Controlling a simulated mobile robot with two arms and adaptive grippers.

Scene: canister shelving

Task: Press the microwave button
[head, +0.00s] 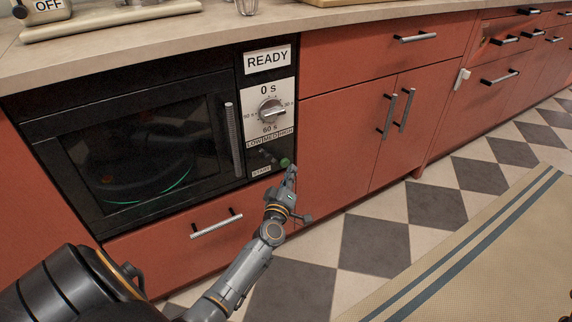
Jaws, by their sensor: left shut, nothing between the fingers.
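The black microwave (140,145) is built into the red cabinets below the counter, with its door shut and a vertical silver handle on the door's right side. Its white panel has a READY sign (267,60) and a round dial (270,110) marked from 0 s to 60 s. A green button (285,162) sits low on the panel, right of the START label (262,171). My left gripper (290,172) is shut and empty, its tip just below the green button in the picture. I cannot tell whether it touches. My right gripper is not in view.
A drawer (170,250) with a silver handle is under the microwave. Red cabinet doors (345,140) stand to the right. The counter edge (150,55) runs above. The checkered floor (390,240) and a beige striped rug (490,250) are clear.

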